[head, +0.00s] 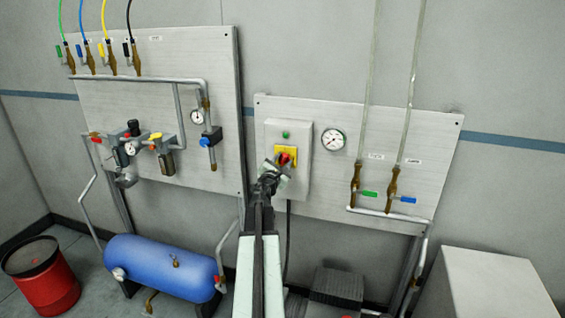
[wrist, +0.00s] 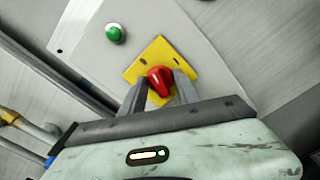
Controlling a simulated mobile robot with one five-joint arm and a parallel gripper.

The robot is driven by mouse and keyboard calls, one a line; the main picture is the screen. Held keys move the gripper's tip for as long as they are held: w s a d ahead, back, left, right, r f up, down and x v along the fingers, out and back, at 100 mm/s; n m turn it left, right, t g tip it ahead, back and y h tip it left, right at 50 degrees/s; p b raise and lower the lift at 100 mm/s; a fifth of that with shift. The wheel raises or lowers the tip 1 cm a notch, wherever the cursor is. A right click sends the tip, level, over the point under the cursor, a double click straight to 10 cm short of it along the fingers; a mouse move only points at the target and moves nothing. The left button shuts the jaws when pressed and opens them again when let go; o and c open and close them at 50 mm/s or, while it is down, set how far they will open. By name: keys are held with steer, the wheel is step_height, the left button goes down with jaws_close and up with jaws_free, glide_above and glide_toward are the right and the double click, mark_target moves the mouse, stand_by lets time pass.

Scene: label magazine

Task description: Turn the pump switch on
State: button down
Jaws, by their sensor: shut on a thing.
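The pump switch is a red knob (head: 284,157) on a yellow plate (head: 292,150), on the front of a light grey box (head: 304,138). In the wrist view the red knob (wrist: 160,80) sits between my gripper's two fingers, in front of the yellow plate (wrist: 150,56). My gripper (head: 278,166) reaches up to the knob in the head view and hides part of it and the plate. My gripper (wrist: 158,92) is shut on the red knob in the wrist view. A green button or lamp (wrist: 114,33) is on the same box, also seen in the head view (head: 285,135).
A round gauge (head: 333,140) is right of the box. Green-handled (head: 369,194) and blue-handled (head: 405,200) valves are farther right. A pipe panel (head: 160,70) is at the left, above a blue tank (head: 163,266). A white block (head: 495,285) stands at lower right.

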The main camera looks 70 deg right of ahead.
steer(key=m, duration=1)
steer(key=shift+m, duration=2)
steer(key=c, duration=0.9)
jaws_free()
steer(key=a, duration=0.8)
steer(key=shift+s, duration=0.2)
